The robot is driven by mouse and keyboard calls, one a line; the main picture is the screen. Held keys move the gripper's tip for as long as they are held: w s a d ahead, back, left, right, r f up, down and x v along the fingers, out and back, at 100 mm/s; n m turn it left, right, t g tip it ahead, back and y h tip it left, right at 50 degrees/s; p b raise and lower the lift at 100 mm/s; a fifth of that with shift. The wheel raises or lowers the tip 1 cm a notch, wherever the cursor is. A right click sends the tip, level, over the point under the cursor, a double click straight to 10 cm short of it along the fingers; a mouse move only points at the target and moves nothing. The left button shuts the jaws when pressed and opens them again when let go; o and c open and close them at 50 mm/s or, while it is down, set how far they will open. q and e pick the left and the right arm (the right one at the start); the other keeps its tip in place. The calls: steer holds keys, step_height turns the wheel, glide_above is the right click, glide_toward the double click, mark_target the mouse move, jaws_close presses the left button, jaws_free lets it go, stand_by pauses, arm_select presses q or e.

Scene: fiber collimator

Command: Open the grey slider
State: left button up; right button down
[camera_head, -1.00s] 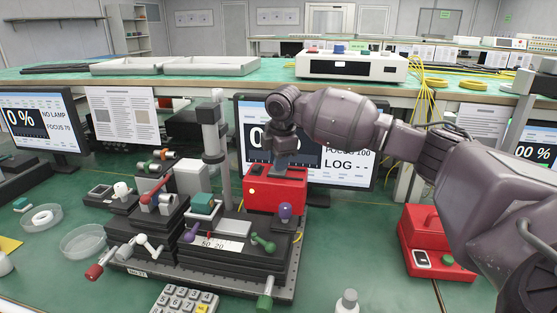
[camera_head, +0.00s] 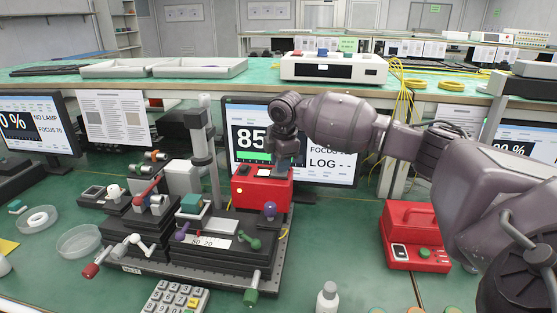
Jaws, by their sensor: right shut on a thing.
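The red box (camera_head: 260,190) stands at the back of the black optical stage, in front of a monitor. My right gripper (camera_head: 283,165) comes down from above onto the right part of the box's top. It is shut on a small grey piece there, which I take to be the grey slider; the fingers hide most of it. A small pale and dark patch shows on the box top just left of the fingers. My left gripper is not in view.
The stage (camera_head: 190,272) carries several knobs and levers, with a grey post (camera_head: 202,140) left of the box. The monitor (camera_head: 243,130) behind reads 85 with a green bar. A second red case (camera_head: 415,240) and a white bottle (camera_head: 327,298) stand to the right.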

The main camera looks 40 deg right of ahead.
mark_target(283, 176)
steer(key=c, duration=1.1)
jaws_free()
steer(key=shift+o, duration=0.8)
arm_select(q)
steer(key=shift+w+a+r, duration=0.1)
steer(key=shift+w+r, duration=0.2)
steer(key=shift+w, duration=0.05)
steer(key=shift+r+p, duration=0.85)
steer(key=shift+p, duration=0.35)
arm_select(e)
step_height(283, 176, up, 11)
steer(key=s, duration=0.2)
steer(key=shift+a+f, duration=0.2)
steer(key=shift+a, duration=0.1)
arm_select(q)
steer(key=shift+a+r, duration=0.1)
